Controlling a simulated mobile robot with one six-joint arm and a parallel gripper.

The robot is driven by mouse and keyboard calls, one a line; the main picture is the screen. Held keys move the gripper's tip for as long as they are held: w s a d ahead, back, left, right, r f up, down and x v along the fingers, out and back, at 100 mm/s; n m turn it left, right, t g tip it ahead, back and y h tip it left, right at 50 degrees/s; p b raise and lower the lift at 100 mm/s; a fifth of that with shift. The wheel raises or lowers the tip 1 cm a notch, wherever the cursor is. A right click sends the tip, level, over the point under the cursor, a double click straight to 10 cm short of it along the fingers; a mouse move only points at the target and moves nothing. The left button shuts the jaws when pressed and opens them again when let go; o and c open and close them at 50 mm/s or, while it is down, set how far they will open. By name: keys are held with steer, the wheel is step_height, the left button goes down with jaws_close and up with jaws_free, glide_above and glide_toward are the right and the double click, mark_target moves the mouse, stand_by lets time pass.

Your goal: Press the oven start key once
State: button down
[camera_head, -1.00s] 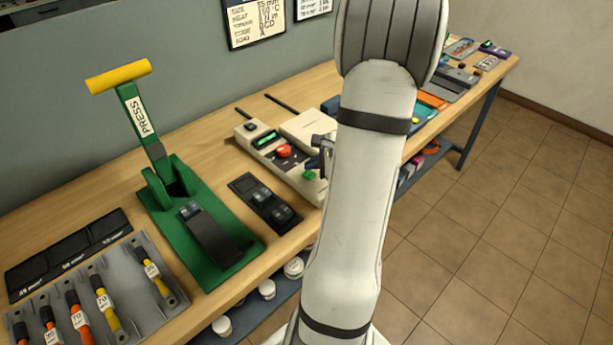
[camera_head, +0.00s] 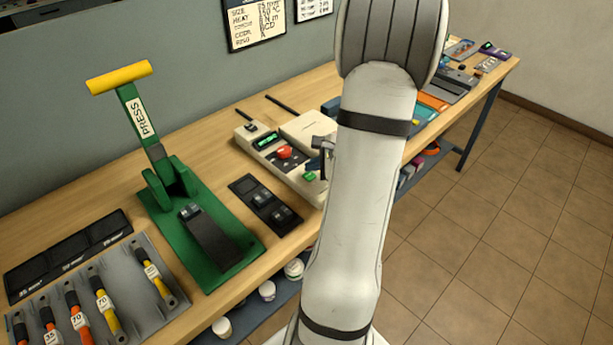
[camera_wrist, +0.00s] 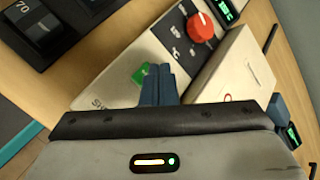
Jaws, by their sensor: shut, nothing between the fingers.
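The oven is a cream-coloured unit (camera_head: 256,139) on the bench, with a green display, a red knob (camera_head: 284,152) and a green key (camera_head: 310,176). In the wrist view the red knob (camera_wrist: 201,27) is at the upper right and the green key (camera_wrist: 140,73) is near the centre. My gripper (camera_wrist: 160,72) is shut and empty. Its blue-grey fingertips appear right beside the green key and partly cover it; I cannot tell whether they touch it. In the head view my arm hides most of the gripper.
A green press (camera_head: 205,235) with a yellow handle stands left of the oven. A black tray with dies (camera_head: 265,203) lies between them. More devices stand at the far right end.

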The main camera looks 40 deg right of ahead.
mark_target(313, 176)
steer(key=shift+f, duration=0.15)
stand_by(0.6)
steer(key=shift+f+b, duration=0.3)
steer(key=shift+b, duration=0.4)
steer(key=shift+f+b, duration=0.45)
steer(key=shift+b, duration=0.1)
stand_by(0.3)
steer(key=shift+r, duration=0.15)
stand_by(0.3)
steer(key=shift+r+p, duration=0.55)
steer(key=shift+r, duration=0.2)
steer(key=shift+r+p, duration=1.75)
steer(key=shift+r, duration=0.8)
